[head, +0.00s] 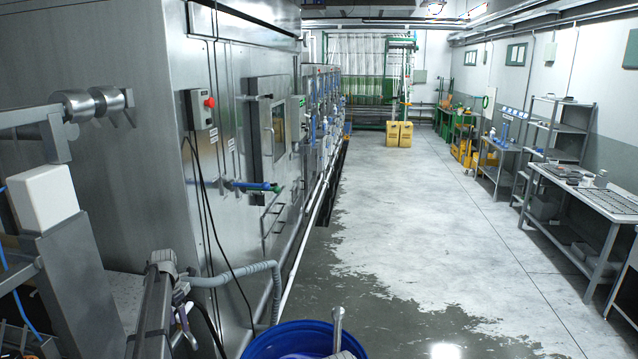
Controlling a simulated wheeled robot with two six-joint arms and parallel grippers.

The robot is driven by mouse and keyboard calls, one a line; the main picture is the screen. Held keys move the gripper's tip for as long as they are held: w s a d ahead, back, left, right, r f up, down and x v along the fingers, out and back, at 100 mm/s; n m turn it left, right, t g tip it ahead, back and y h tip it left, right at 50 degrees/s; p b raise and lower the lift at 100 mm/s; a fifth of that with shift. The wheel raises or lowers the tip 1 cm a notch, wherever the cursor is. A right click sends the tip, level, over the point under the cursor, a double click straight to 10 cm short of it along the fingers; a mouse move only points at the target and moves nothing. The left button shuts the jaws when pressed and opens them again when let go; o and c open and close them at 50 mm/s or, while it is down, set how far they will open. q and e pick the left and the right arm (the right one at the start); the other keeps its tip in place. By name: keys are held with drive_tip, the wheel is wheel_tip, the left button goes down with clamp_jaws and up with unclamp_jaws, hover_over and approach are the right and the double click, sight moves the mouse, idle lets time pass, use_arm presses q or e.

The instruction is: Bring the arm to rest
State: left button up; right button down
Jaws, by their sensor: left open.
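My left gripper (181,312) appears small at the lower left, in front of the steel machine and below the grey corrugated hose. It is open, and I see nothing held in it. Its fingers are hard to make out against the dark parts and cables around it. My right gripper is not in view.
A blue drum (290,338) stands at the bottom centre with an upright metal piece (338,325) at it. The steel machine (130,130) fills the left side. A workbench (590,190) stands at right. The partly wet floor (430,230) between is clear, with yellow containers (399,134) far back.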

use_arm(q)
drive_tip(key=s+d+m, duration=2.6)
drive_tip(key=s+m, duration=0.2)
drive_tip(key=m, duration=0.2)
drive_tip(key=s+d+f+m+y+b, duration=0.1)
drive_tip(key=s+d+f+m+b, duration=0.3)
drive_tip(key=d+f+b, duration=0.7)
wheel_tip(320, 180, down, 4)
drive_tip(key=s+b, duration=0.2)
drive_tip(key=b, duration=0.1)
drive_tip(key=shift+d+r+b, duration=0.15)
drive_tip(key=shift+d+b, duration=0.2)
drive_tip(key=shift+b, duration=0.05)
